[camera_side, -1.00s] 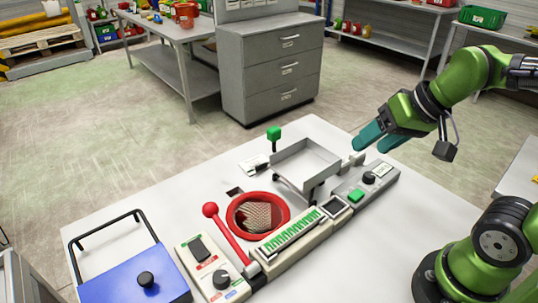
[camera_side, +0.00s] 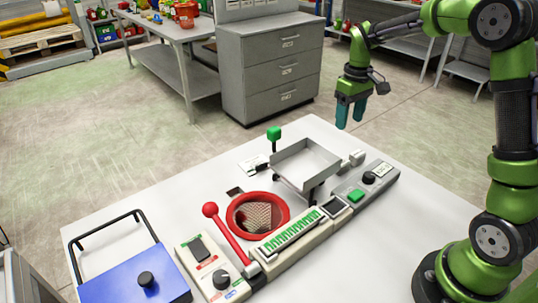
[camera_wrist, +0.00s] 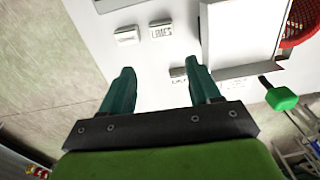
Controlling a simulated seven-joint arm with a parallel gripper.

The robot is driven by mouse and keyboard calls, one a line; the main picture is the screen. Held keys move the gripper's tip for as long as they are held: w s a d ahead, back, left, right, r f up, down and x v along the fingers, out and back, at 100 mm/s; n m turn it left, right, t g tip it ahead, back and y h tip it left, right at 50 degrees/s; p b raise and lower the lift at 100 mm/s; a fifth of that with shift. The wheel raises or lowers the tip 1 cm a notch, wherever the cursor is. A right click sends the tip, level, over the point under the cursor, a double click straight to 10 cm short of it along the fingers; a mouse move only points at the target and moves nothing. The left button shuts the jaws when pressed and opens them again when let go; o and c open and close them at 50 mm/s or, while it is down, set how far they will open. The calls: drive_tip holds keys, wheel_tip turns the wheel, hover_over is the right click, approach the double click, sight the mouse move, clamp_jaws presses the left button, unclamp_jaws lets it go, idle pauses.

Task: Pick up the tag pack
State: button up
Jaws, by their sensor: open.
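My gripper (camera_side: 350,118) hangs fingers down past the far right edge of the table, above it and apart from everything. In the wrist view its two teal fingers (camera_wrist: 161,76) are spread and empty. The print is too small to tell which is the tag pack. In the side view a small grey-white block (camera_side: 357,157) sits right of the tray.
A grey tray (camera_side: 305,160) stands on legs at the table's far side, with a green-knobbed lever (camera_side: 274,133) beside it. A red-rimmed net well (camera_side: 258,213), red-knobbed lever (camera_side: 211,210), control panels and a blue box (camera_side: 135,278) fill the front.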

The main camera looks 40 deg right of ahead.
hover_over(343, 162)
drive_tip(key=f, duration=0.9)
drive_tip(key=shift+w+d, duration=0.15)
drive_tip(key=shift+w, duration=0.25)
drive_tip(key=shift+s+f, duration=0.15)
drive_tip(key=shift+f, duration=1.25)
drive_tip(key=shift+s+f, duration=0.15)
drive_tip(key=shift+f, duration=1.2)
drive_tip(key=shift+c, duration=0.3)
drive_tip(key=c, duration=0.8)
drive_tip(key=shift+o, duration=0.2)
drive_tip(key=shift+r, duration=0.15)
